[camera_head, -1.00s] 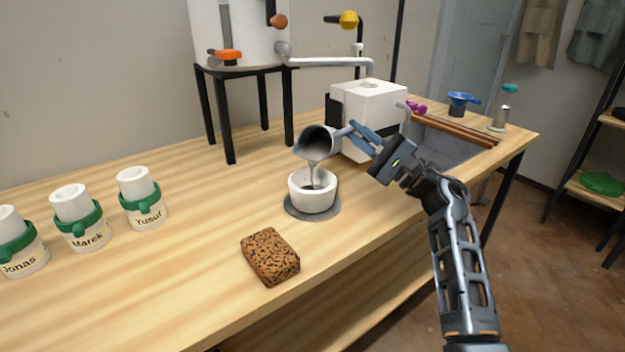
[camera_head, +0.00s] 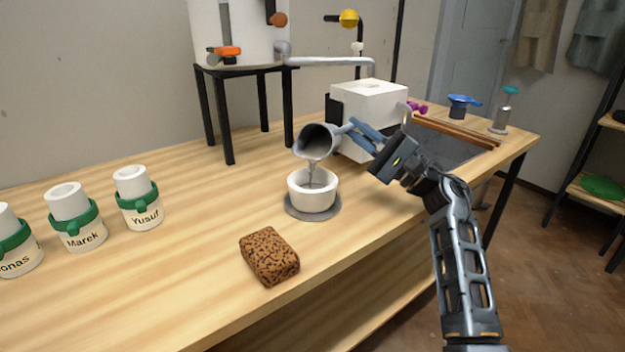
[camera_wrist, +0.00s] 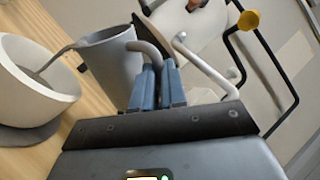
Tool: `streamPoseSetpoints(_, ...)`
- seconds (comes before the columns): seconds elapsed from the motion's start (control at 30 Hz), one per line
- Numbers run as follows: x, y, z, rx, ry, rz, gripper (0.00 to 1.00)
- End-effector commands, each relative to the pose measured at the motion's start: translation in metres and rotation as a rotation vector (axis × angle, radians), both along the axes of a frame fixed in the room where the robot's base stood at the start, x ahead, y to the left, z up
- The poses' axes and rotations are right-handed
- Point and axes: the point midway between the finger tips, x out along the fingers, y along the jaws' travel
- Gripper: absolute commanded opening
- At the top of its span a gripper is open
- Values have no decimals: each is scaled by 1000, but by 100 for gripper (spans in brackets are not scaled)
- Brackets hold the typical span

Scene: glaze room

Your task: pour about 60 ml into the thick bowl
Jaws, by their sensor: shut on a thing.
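The thick white bowl (camera_head: 312,198) stands upright on a round grey disc (camera_head: 330,208) on the table. My gripper (camera_head: 358,131) is shut on the handle of a grey metal jug (camera_head: 316,142). The jug is tilted with its mouth toward the left, above the bowl and apart from it. A thin grey stream (camera_head: 311,172) runs from its lip into the bowl. The wrist view shows the jug (camera_wrist: 112,65) between the blue fingers (camera_wrist: 158,85) and the bowl (camera_wrist: 35,85), with grey liquid inside. The liquid level inside the jug is hidden.
A brown speckled sponge-like block (camera_head: 269,256) lies in front of the bowl. Labelled white cups with green bands stand at left, among them Yusuf (camera_head: 137,198) and Marek (camera_head: 76,217). A white box (camera_head: 368,112) stands close behind the jug. A black-legged stand (camera_head: 228,120) is at the back.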

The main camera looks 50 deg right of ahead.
Motion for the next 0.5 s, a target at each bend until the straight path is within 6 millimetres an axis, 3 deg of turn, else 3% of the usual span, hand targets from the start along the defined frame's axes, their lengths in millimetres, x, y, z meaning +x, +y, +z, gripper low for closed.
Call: streamPoseSetpoints(0.5, -1, 2, -2, -31, -17, -2, 0)
